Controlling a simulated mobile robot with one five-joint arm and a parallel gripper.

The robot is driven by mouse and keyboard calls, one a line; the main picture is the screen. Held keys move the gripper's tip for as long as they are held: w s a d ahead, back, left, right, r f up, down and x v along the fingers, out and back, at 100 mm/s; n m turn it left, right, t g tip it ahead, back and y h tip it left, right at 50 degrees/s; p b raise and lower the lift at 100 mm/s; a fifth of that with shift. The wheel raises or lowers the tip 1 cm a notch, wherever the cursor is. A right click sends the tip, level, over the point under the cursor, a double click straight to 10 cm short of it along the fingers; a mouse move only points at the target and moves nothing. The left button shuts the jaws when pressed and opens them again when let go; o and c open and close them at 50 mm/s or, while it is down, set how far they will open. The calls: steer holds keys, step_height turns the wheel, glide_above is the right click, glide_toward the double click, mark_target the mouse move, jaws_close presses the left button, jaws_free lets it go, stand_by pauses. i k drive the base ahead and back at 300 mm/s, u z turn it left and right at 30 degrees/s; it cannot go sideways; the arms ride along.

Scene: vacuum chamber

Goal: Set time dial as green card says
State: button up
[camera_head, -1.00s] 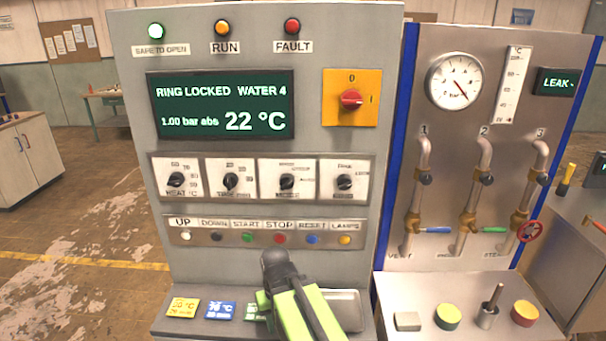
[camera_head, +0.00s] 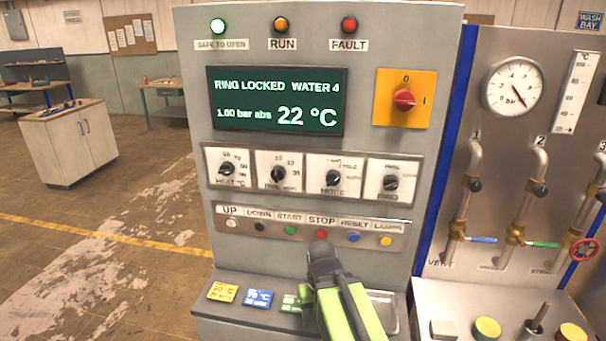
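The time dial (camera_head: 278,173) is the second of the dials in the row on the grey panel. It has a black knob on a white plate, and its small marks are too blurred to read surely. The green card (camera_head: 291,303) lies on the panel's lower shelf, right of the blue card. Its print is too small to read, and its right side is by my arm. My gripper (camera_head: 320,250) is dark, with a lime-green arm behind it. It is in front of the panel just below the red STOP button, below and right of the time dial. Its fingers cannot be told apart.
The heat dial (camera_head: 226,169) is left of the time dial, the mode dial (camera_head: 333,177) right. Buttons (camera_head: 290,230) run below the dials. A yellow card (camera_head: 222,292) and a blue card (camera_head: 259,297) share the shelf. A metal tray (camera_head: 383,310) is right of my arm.

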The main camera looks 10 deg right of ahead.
mark_target(278, 173)
steer(key=u, duration=0.9)
steer(key=k, duration=0.45)
steer(key=z, duration=0.6)
